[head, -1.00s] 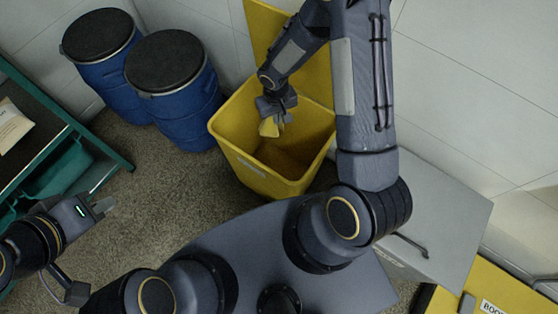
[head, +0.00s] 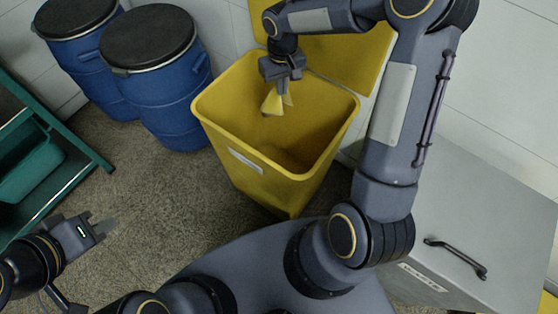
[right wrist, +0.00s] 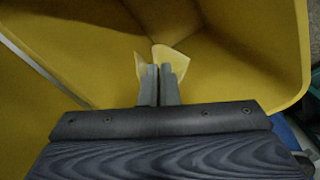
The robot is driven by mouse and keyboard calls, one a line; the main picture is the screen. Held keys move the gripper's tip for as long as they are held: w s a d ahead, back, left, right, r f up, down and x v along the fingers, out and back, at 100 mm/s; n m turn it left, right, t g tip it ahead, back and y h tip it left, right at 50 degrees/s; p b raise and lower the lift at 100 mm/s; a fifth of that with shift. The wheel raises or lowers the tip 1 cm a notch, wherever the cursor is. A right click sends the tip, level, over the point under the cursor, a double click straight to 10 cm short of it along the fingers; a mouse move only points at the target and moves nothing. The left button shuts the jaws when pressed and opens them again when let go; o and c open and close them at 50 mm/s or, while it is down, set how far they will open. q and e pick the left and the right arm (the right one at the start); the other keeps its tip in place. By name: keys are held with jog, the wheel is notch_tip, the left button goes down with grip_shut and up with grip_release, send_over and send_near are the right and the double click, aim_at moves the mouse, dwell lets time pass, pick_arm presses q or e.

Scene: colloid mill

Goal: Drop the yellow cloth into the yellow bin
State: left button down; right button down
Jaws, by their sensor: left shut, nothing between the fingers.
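The yellow bin (head: 262,172) stands on the floor, its lid raised against the wall. My right gripper (head: 278,88) points down over the bin's opening near its back rim. It is shut on the yellow cloth (head: 272,103), which hangs from the fingers inside the outline of the opening. In the right wrist view, the fingers (right wrist: 160,88) are close together with cloth (right wrist: 172,60) showing on both sides and beyond them, above the bin's inside. My left gripper (head: 103,229) is shut and empty, low at the left, away from the bin.
Two blue drums (head: 160,85) with dark lids stand left of the bin. A green rack (head: 55,165) with a green tray is at the far left. A grey cabinet (head: 480,225) with a black handle is at the right. Bare floor lies left of the bin.

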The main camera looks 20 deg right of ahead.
notch_tip(320, 180, down, 6)
jog(key=b, duration=0.4)
jog(key=shift+r, duration=0.2)
jog(key=shift+c, duration=1.4)
grip_release()
jog(key=shift+r, duration=0.15)
notch_tip(320, 180, up, 5)
jog(key=p, duration=0.4)
jog(key=shift+r, duration=0.15)
